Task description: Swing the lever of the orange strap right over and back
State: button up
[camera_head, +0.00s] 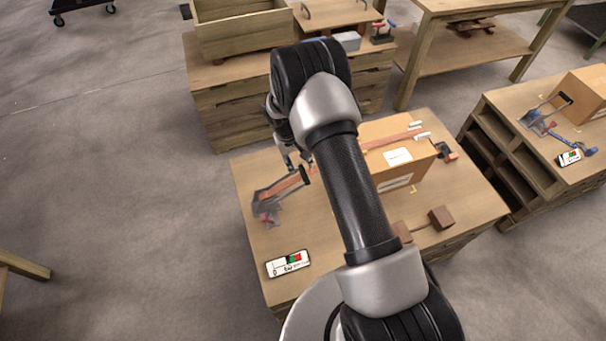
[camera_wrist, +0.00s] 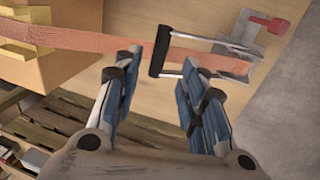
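The orange strap (camera_head: 399,140) runs over a cardboard box (camera_head: 385,185) on the wooden table. It continues left to a grey metal ratchet (camera_head: 266,208) lying at the table's left side. The lever (camera_head: 305,175) is a metal frame with a black cross grip. In the wrist view the lever grip (camera_wrist: 160,50) stands just beyond the fingertips, across the strap (camera_wrist: 100,38), and the ratchet has a red tab (camera_wrist: 268,22). My gripper (camera_wrist: 157,68) is open and empty, its fingers apart on either side of the grip's line. In the head view my gripper (camera_head: 291,162) is partly hidden by my arm.
A small display card (camera_head: 289,263) lies at the table's front left, and brown blocks (camera_head: 440,217) lie at the front right. Another table (camera_head: 555,115) at right holds a box with a blue strap. A wooden bin (camera_head: 240,35) stands behind.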

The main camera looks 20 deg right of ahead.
aim_at(304, 174)
jog(key=f+b, duration=0.1)
jog(key=f, duration=0.2)
jog(key=d+f, duration=0.1)
jog(key=f, duration=0.3)
jog(key=shift+d+f+b, duration=0.15)
jog(key=shift+d+b, duration=0.05)
jog(key=shift+b, duration=0.2)
jog(key=shift+c, duration=0.4)
grip_shut()
